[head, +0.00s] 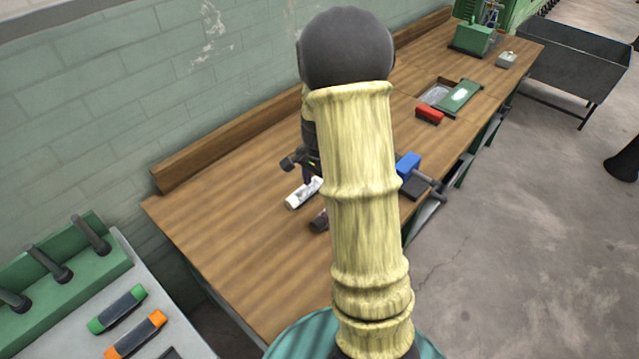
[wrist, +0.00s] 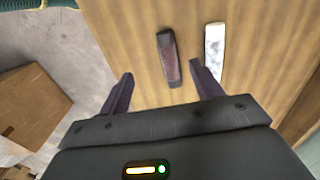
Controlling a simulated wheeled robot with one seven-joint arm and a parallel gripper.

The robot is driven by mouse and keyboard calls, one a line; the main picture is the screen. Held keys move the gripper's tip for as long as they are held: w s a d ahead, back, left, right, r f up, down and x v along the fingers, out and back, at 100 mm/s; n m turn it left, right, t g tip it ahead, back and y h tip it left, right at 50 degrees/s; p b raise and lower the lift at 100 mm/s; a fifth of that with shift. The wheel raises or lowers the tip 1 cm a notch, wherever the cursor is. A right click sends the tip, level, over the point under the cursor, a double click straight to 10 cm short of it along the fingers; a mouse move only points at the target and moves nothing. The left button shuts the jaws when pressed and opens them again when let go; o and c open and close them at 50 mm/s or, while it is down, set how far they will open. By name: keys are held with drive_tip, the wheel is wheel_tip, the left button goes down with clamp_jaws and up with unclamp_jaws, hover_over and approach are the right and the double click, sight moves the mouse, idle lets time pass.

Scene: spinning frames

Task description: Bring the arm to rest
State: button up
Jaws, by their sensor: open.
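My arm rises through the middle of the head view and hides part of the wooden workbench (head: 215,200). My gripper (head: 305,163) shows partly to the left of the arm, above the bench. In the wrist view my gripper (wrist: 166,82) is open, its two dark fingers wide apart with nothing held. A dark, reddish-brown object (wrist: 168,58) lies on the bench ahead, between the line of the fingers. A white cylinder (wrist: 214,52) lies to its right, past the right finger. The white cylinder also shows in the head view (head: 300,194).
A blue vise-like tool (head: 408,166) stands at the bench's front edge. A red block (head: 430,115) and a green-lidded box (head: 459,95) are farther along. A grey surface with green and orange tools (head: 120,305) is at lower left.

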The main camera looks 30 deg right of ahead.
idle(0.4)
drive_tip(key=s+a+r+n+t, duration=0.1)
drive_tip(key=s+a+r+n, duration=0.2)
drive_tip(key=s+a+n, duration=0.3)
drive_tip(key=s+a+r+n+t, duration=0.1)
drive_tip(key=s+a+r+n, duration=0.1)
drive_tip(key=s+a+n, duration=0.4)
drive_tip(key=shift+s+a+r+n+t, duration=0.35)
drive_tip(key=shift+a+n, duration=0.4)
drive_tip(key=shift+n, duration=0.25)
drive_tip(key=shift+w, duration=0.1)
